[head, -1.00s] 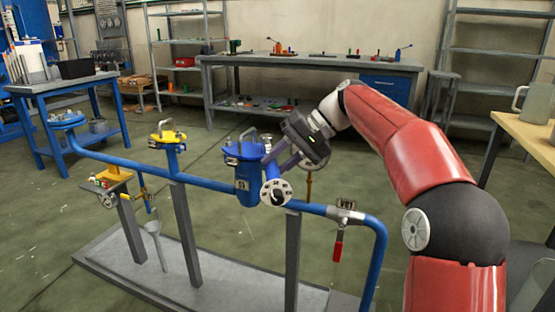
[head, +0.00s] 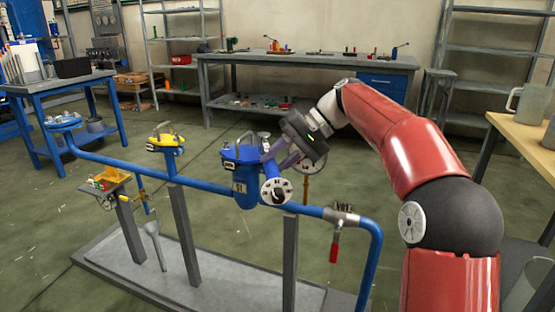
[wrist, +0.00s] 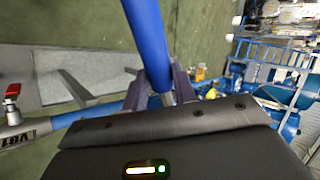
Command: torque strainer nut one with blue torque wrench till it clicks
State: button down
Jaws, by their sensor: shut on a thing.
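The blue torque wrench (wrist: 147,42) shows in the wrist view as a thick blue bar running from the top edge down between the fingers. My gripper (wrist: 160,92) is shut on it. In the head view my gripper (head: 272,160) is at the right side of the blue strainer (head: 245,182), close to its top. I cannot make out the wrench there. The strainer has a blue lid with a metal handle and dark fittings. A round pale flange (head: 276,191) faces forward below my fingers. I cannot tell which nut is number one, nor whether the wrench sits on it.
A blue pipe (head: 118,165) runs left and right from the strainer on grey posts. A valve with a red handle (head: 334,253) hangs at right. A yellow-topped fitting (head: 165,138) stands left. A workbench (head: 310,62) is behind, and a wooden table (head: 530,135) is at far right.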

notch_tip(320, 180, up, 7)
jog(key=p, duration=0.2)
dwell(0.7)
dwell(1.3)
dwell(0.5)
